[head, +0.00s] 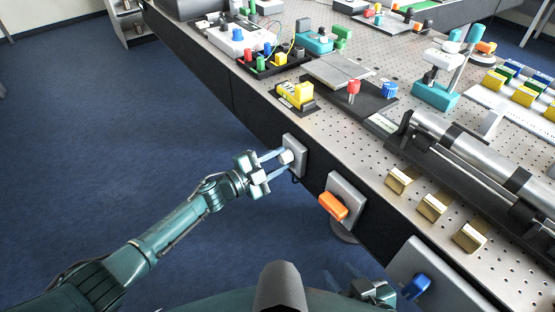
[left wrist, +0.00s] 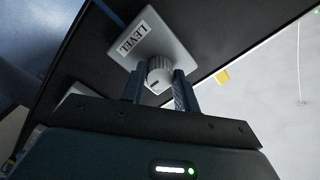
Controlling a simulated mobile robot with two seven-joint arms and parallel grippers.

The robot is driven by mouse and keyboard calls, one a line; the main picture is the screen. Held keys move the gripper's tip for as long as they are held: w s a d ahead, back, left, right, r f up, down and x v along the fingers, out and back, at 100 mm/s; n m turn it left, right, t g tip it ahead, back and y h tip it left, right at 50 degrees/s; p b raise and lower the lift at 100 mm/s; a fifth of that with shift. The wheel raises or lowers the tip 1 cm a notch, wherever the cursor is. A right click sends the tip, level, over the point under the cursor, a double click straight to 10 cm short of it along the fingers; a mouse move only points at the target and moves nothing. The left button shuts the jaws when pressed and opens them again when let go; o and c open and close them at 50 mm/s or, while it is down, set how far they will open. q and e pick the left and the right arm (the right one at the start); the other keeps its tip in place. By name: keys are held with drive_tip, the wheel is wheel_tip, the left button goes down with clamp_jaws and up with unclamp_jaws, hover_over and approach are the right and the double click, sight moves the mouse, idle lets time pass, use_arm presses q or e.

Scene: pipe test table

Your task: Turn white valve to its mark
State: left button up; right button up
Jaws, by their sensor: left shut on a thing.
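The white valve is a ribbed round knob (head: 286,157) on a pale plate (head: 296,146) fixed to the table's front side. In the left wrist view the knob (left wrist: 158,75) has a small dark mark on its rim, and its plate (left wrist: 172,42) carries a label reading "LEVEL". My left gripper (head: 280,160) is shut on the knob, with one finger on each side of it (left wrist: 159,88). A target mark on the plate cannot be made out. My right gripper (head: 345,279) shows only partly at the bottom, near the blue handle; its opening is unclear.
An orange handle (head: 332,206) on a grey plate (head: 347,191) is just right of the knob. A blue handle (head: 415,287) on another plate (head: 435,270) is lower right. The tabletop above holds a yellow block (head: 297,93) and metal pipes (head: 470,150). Open blue floor lies left.

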use_arm(q)
drive_tip(key=o, duration=1)
drive_tip(key=shift+c, duration=0.2)
drive_tip(key=v, duration=1.3)
drive_tip(key=shift+s+a, duration=0.1)
use_arm(e)
drive_tip(key=shift+r, duration=0.1)
